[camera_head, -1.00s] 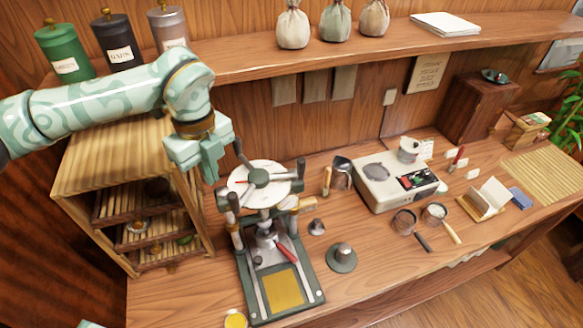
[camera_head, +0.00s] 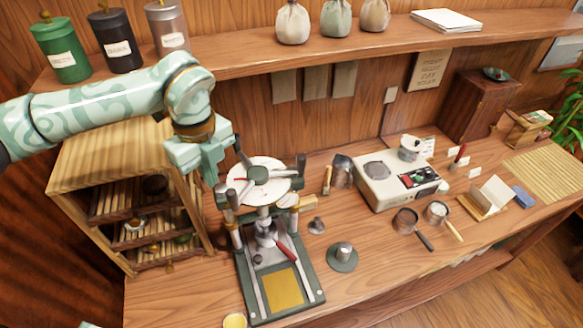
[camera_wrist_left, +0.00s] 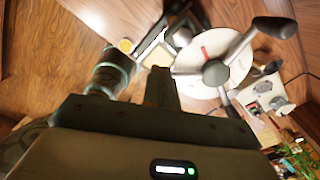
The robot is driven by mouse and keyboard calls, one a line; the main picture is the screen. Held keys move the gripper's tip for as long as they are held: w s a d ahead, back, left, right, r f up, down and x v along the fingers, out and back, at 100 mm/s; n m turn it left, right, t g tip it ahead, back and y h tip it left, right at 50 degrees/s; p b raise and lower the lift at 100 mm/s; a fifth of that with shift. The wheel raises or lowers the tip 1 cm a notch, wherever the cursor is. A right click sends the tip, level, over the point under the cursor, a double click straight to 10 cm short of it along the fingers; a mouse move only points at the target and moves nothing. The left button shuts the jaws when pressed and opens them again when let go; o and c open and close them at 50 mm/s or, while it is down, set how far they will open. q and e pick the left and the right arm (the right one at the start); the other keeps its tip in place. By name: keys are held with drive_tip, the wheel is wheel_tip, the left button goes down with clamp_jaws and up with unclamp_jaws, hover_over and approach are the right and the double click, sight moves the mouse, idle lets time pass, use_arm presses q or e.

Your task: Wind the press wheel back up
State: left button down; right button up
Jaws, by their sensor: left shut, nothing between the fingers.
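The press (camera_head: 251,290) stands on the counter with a dark green frame and a yellow plate at its foot. Its wheel is a white disc (camera_head: 268,189) with dark handles sticking out around it. My left gripper (camera_head: 211,179) points down just left of the wheel, shut and empty, apart from the disc as far as I can tell. In the left wrist view the fingers (camera_wrist_left: 163,75) show at the centre, with the wheel (camera_wrist_left: 213,72) to their right and a red mark on the disc.
A bamboo shelf rack (camera_head: 120,190) stands close on the left, below my arm. A scale-like box (camera_head: 395,182), two small pans and a round weight (camera_head: 342,257) lie to the right. A wall shelf (camera_head: 260,58) holding canisters and sacks runs above.

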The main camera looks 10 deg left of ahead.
use_arm(q)
wheel_tip(320, 180, down, 3)
drive_tip(key=shift+r+b, duration=0.1)
drive_tip(key=shift+b, duration=0.8)
drive_tip(key=shift+d, duration=0.15)
drive_tip(key=shift+s+d, duration=0.2)
drive_tip(key=shift+d, duration=0.65)
drive_tip(key=shift+d, duration=0.1)
drive_tip(key=d, duration=0.1)
drive_tip(key=s+d, duration=0.1)
drive_tip(key=d, duration=0.1)
drive_tip(key=shift+d+b, duration=0.15)
drive_tip(key=shift+b, duration=0.25)
drive_tip(key=shift+d, duration=0.1)
